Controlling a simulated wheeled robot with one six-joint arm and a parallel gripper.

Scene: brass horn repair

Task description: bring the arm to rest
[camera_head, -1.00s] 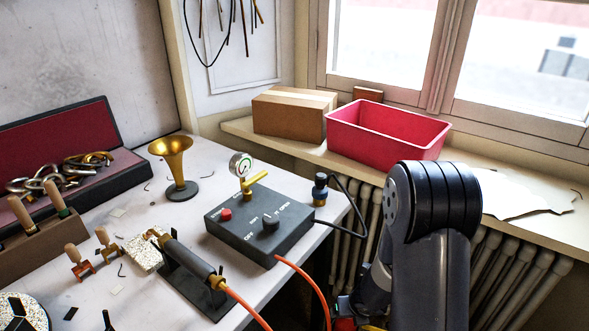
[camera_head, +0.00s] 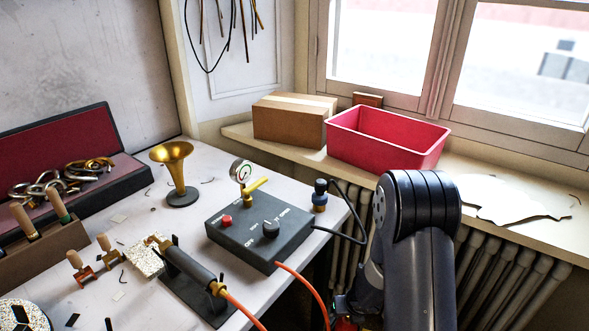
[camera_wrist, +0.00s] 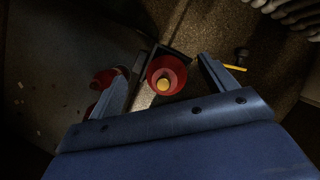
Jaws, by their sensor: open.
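My gripper (camera_wrist: 162,67) shows in the wrist view with its two fingers wide apart and nothing held between them. It points down toward a dim floor area. A red round thing with a yellow centre (camera_wrist: 165,80) shows beyond the fingers, roughly midway between them; I cannot tell its distance. In the head view my arm is folded at the lower right, in front of the radiator, and my gripper is hidden below the frame.
The white workbench (camera_head: 120,205) holds a grey control box (camera_head: 262,228), a brass horn (camera_head: 175,165) and a torch-like tool (camera_head: 190,266). Orange hoses hang off its front edge. The windowsill (camera_head: 500,190) holds a pink bin (camera_head: 385,145) and a cardboard box (camera_head: 290,120). A radiator (camera_head: 500,265) stands below.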

